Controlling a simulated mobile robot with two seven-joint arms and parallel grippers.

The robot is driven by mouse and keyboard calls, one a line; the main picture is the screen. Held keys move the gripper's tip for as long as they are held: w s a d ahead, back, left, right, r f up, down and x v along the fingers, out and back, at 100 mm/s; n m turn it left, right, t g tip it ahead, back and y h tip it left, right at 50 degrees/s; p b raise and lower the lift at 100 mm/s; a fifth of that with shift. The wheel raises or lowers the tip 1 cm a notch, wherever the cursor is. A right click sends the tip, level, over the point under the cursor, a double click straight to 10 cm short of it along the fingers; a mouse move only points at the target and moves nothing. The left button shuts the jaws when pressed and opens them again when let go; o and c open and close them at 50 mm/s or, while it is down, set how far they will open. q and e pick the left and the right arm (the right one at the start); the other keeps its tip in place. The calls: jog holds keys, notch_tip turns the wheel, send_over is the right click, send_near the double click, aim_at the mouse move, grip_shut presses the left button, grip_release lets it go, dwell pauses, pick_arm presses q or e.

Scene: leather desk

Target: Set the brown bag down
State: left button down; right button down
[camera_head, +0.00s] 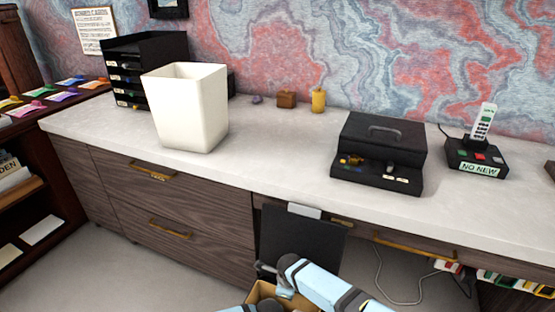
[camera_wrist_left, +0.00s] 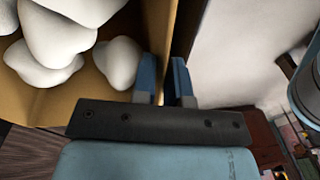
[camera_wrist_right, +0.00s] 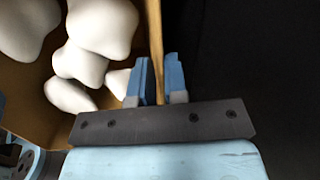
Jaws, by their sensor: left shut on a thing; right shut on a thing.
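The brown bag (camera_head: 262,290) shows only in part at the bottom edge of the head view, low in front of the desk. Its open top holds several white rounded lumps (camera_wrist_left: 58,45), which also show in the right wrist view (camera_wrist_right: 98,30). My left gripper (camera_wrist_left: 164,78) is shut on one wall of the bag at its rim. My right gripper (camera_wrist_right: 158,78) is shut on another stretch of the rim. The bag's underside is hidden, so I cannot tell what is below it.
The pale desk top (camera_head: 275,145) has clear room in the middle. A white bin (camera_head: 188,110) and black tray stack (camera_head: 145,65) stand at left. A black box (camera_head: 378,150) and phone (camera_head: 478,145) stand at right. A dark chair (camera_head: 300,240) is close behind the bag.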

jog(key=w+r+p, duration=0.3)
jog(key=r+p, duration=3.4)
jog(key=r, duration=0.1)
jog(key=shift+w+r, duration=0.2)
jog(key=shift+r, duration=0.05)
jog(key=shift+f, duration=0.1)
jog(key=shift+d, duration=0.1)
